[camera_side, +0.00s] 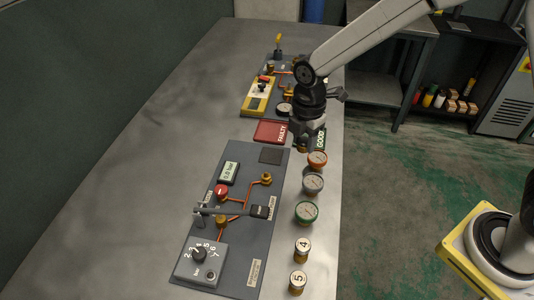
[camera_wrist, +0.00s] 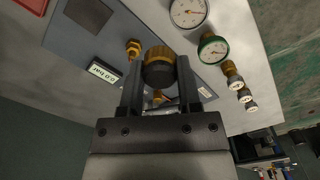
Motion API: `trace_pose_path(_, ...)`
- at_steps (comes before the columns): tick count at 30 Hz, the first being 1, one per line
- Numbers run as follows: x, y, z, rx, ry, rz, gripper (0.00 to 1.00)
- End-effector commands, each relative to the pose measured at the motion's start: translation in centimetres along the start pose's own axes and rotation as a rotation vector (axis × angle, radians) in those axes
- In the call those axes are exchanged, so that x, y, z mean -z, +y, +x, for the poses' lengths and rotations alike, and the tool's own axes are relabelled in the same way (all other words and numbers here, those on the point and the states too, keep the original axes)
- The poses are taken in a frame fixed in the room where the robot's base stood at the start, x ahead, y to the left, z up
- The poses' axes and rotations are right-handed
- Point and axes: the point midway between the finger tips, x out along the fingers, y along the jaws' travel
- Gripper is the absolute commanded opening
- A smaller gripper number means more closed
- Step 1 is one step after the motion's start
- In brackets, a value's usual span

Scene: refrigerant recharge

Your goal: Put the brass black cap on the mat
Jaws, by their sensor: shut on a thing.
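My gripper (camera_side: 308,138) is shut on the brass black cap (camera_wrist: 158,66), which shows between the fingertips (camera_wrist: 159,84) in the wrist view. The cap has a ribbed brass rim and a dark face. In the side view my gripper hangs above the table's right side, near the red and green plates, and mostly hides the cap. A dark square mat (camera_side: 271,156) lies at the far end of the grey panel, to the left of and below my gripper in the picture. It also shows at the top left of the wrist view (camera_wrist: 88,14). Its visible surface is empty.
Gauges with red (camera_side: 317,159), grey (camera_side: 313,184) and green (camera_side: 306,212) rims stand along the right edge. Numbered brass cylinders (camera_side: 302,250) stand nearer. A brass fitting (camera_side: 266,179) and a lever (camera_side: 238,211) rise from the panel. The table's left side is clear.

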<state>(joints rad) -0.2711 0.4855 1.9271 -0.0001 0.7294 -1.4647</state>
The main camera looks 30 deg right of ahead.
Motion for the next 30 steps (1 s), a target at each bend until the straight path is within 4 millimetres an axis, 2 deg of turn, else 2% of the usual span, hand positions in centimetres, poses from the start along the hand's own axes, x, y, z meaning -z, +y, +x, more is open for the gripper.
trace_pose_path(7,-1.5,-2.0,-1.1,-0.001,0.000,-0.095,0.00)
trace_pose_path(16,-1.6,-2.0,-1.0,0.000,0.000,-0.109,0.00)
trace_pose_path(22,-1.6,-0.6,-0.4,0.001,0.000,-0.108,0.00)
trace_pose_path(30,-1.5,2.7,1.2,0.000,0.000,-0.107,0.00)
